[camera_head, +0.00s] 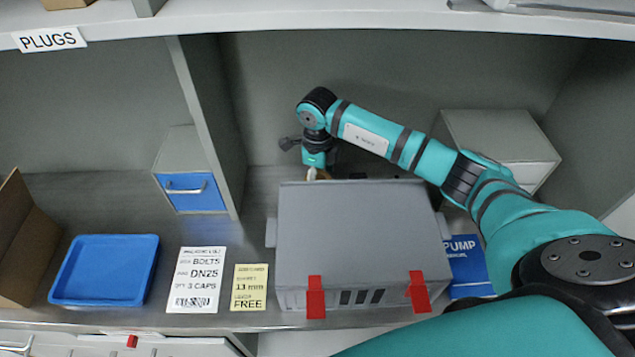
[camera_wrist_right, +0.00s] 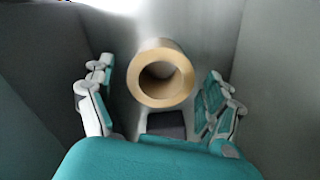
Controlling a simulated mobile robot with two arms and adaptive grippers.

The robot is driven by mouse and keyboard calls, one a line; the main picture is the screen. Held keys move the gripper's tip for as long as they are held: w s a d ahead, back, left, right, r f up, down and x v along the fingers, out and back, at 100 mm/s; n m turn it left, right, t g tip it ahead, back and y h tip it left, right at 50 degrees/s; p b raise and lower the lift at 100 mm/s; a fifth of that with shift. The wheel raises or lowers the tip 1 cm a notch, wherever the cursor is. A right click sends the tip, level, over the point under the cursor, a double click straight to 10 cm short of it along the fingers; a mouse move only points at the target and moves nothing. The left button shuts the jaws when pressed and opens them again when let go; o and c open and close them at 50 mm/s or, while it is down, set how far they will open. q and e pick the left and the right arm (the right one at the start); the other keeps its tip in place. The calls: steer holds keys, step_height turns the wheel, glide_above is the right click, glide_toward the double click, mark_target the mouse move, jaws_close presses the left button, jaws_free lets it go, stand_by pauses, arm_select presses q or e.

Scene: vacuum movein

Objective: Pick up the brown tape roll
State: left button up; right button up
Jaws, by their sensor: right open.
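The brown tape roll (camera_wrist_right: 158,99) shows in the right wrist view as a light brown ring with its open hole facing the camera. My right gripper (camera_wrist_right: 160,72) is open, with one finger on each side of the roll. Gaps show between the fingers and the roll. In the head view my right gripper (camera_head: 316,172) points down behind the grey box, and only a small brown sliver of the roll (camera_head: 324,175) shows beside it. The grey box hides the rest. My left gripper is not in view.
The grey box (camera_head: 355,235) with red latches stands in front of my right gripper. A shelf divider (camera_head: 208,120) is to the left, and a grey bin (camera_head: 500,135) to the right. A blue tray (camera_head: 105,270) lies at left. A dark block (camera_wrist_right: 166,124) is near the roll.

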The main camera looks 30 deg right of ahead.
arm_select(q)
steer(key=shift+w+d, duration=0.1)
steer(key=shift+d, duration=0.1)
arm_select(e)
steer(key=shift+c, duration=0.9)
steer(key=c, duration=1.1)
steer(key=shift+r, duration=0.1)
